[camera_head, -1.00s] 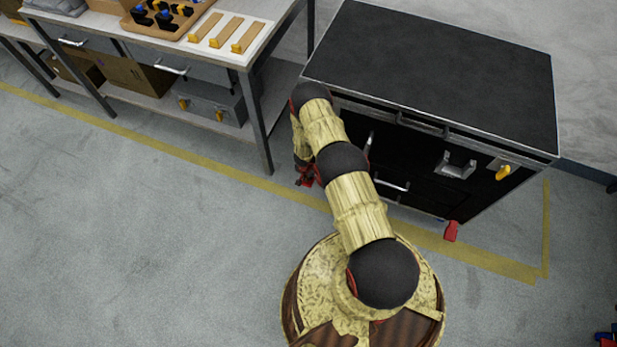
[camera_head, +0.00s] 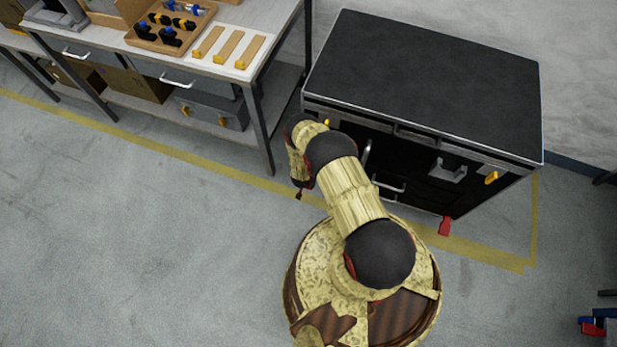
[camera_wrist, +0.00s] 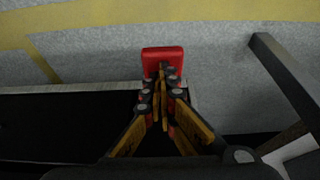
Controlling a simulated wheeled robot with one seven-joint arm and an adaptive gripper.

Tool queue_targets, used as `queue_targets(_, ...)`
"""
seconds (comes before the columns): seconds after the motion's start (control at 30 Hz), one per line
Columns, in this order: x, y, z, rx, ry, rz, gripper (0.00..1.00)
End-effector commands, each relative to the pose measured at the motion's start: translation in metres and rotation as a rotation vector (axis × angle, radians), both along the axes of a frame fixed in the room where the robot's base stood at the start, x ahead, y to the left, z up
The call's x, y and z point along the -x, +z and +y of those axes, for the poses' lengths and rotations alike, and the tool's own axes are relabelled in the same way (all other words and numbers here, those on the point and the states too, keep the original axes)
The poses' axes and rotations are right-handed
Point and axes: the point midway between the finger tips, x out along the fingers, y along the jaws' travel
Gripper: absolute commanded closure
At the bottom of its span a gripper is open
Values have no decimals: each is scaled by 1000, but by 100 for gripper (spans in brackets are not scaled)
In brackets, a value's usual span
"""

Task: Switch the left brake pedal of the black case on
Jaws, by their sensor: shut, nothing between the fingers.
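The black case (camera_head: 425,75) stands at the right in the head view, its front towards me. In the wrist view, a red brake pedal (camera_wrist: 162,54) sticks out from the case's edge, low over the floor. My gripper (camera_wrist: 162,76) is shut and empty, its fingertips overlapping the pedal's near part in the picture; I cannot tell whether they touch. In the head view my arm hides the left pedal's place, and only a small dark red bit shows below the wrist, which I cannot identify. The other red pedal (camera_head: 444,226) hangs at the case's lower right.
A workbench (camera_head: 285,30) with a tool tray and wooden strips stands left of the case; its leg (camera_wrist: 285,75) shows at the right in the wrist view. The case front carries handles and a yellow knob (camera_head: 491,178). The floor at front left is clear.

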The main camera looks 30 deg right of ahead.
Motion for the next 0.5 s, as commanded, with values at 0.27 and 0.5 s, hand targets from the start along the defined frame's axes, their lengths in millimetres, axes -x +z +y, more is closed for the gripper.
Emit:
queue_targets(0.27,4,-10,5,62,4,-49,100)
queue_targets(0.5,6,-21,8,141,5,-113,100)
